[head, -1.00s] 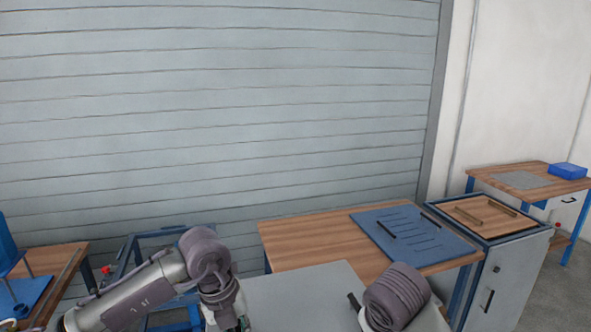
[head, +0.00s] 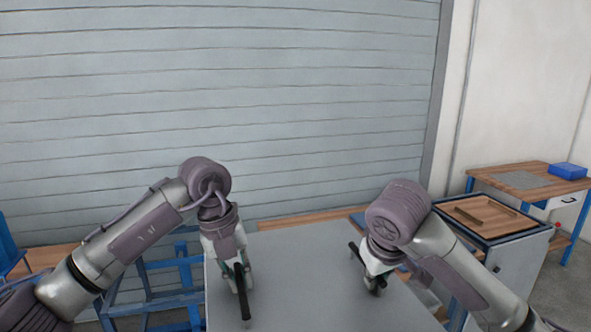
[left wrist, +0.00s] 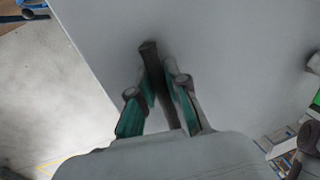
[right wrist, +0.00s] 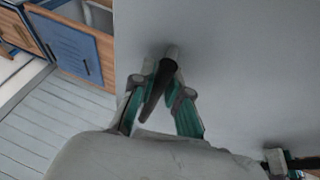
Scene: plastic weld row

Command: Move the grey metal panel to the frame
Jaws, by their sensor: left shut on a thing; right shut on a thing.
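The grey metal panel (head: 308,282) is a wide flat sheet with two black bar handles, held in front of me in the head view. My left gripper (head: 241,284) is shut on its left handle (left wrist: 149,50). My right gripper (head: 374,284) is shut on its right handle (right wrist: 157,88). In both wrist views the fingers close around the handles against the panel's face. A blue metal frame (head: 186,262) stands just left of the panel in the head view; its right part is hidden behind the panel and my left arm.
A wooden bench (head: 300,220) behind the panel is mostly hidden. A grey cabinet (head: 510,272) with a wooden tray top stands at right, and a farther bench (head: 535,172) holds a blue box (head: 567,170). A blue chair-like thing (head: 10,245) is at the left edge. A grey shutter wall closes the back.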

